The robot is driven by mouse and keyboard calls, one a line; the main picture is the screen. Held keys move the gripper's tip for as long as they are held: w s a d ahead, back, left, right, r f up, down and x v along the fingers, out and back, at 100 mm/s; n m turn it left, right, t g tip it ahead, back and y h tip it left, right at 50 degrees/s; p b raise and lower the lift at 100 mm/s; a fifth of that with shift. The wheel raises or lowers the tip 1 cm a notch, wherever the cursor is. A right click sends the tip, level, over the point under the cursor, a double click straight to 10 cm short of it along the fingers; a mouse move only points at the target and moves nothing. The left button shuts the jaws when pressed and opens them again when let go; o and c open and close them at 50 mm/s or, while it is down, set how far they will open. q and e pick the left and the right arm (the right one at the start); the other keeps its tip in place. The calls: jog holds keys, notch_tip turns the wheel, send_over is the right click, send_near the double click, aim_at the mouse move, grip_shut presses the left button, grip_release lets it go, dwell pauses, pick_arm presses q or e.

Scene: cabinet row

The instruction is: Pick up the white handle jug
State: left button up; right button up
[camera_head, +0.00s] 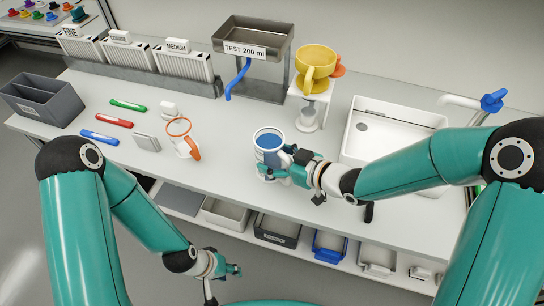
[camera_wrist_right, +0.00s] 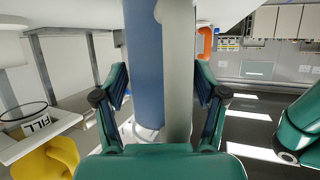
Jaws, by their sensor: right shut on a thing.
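The white handle jug (camera_head: 268,143) is a clear jug of blue liquid, upright at the middle of the counter. My right gripper (camera_head: 289,165) reaches it from the right and is shut on it. In the right wrist view the jug's blue body (camera_wrist_right: 143,65) and pale handle (camera_wrist_right: 178,70) stand between the fingers of my right gripper (camera_wrist_right: 162,88). I cannot tell whether the jug's base touches the counter. My left gripper (camera_head: 232,269) is low in front of the counter, away from the jug, and too small to read its opening.
A yellow funnel cup (camera_head: 315,62) on a white stand (camera_head: 322,98) and a metal TEST tray (camera_head: 258,38) are behind. The sink (camera_head: 425,120) is at right. The counter just left of the jug is clear.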

jog(key=shift+r, duration=0.25)
